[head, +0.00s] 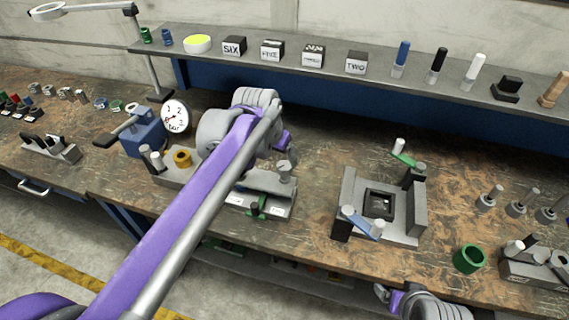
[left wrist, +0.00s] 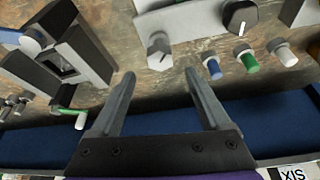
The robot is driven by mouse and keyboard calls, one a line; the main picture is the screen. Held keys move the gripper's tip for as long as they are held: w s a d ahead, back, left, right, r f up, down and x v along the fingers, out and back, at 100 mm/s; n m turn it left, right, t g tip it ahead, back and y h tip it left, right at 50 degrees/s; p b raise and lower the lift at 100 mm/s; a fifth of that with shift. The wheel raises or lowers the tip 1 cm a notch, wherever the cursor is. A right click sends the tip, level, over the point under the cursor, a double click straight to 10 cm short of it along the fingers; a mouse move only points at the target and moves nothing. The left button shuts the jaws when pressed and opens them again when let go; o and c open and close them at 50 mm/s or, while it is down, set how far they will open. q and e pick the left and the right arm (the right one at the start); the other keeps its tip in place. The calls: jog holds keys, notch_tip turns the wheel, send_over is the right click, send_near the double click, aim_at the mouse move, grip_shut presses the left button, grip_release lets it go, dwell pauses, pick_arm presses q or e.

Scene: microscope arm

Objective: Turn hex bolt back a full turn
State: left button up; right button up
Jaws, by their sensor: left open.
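A grey hex bolt (left wrist: 158,50) stands on the edge of a light grey fixture in the left wrist view. In the head view, what looks like the same bolt (head: 286,172) stands at the right end of the fixture (head: 275,209), just below my left gripper (head: 287,152). My left gripper is open and empty. In the left wrist view its fingertips (left wrist: 160,74) spread to either side of the bolt's line, apart from the bolt. Part of my right gripper (head: 386,293) shows at the bottom of the head view; its jaws are not clear.
A black knob (left wrist: 241,16) and capped pegs in blue (left wrist: 212,68), green and white stand near the bolt. A grey frame with a black square socket (head: 379,205) stands to the right. A shelf (head: 330,70) with labelled blocks runs behind. Bench between fixture and frame is clear.

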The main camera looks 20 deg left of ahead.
aim_at(285, 166)
pick_arm(q)
jog(key=x, duration=0.6)
jog(key=shift+f, duration=0.15)
jog(key=shift+c, duration=0.3)
grip_shut()
jog(key=shift+d+n, duration=0.1)
jog(key=shift+n, duration=0.4)
jog(key=n+y, duration=0.1)
jog(key=n, duration=0.2)
jog(key=shift+d+n+y, duration=0.1)
jog(key=shift+n+y, duration=0.2)
jog(key=shift+n+g+y, duration=0.3)
jog(key=shift+n+y, duration=0.3)
jog(key=shift+n, duration=1)
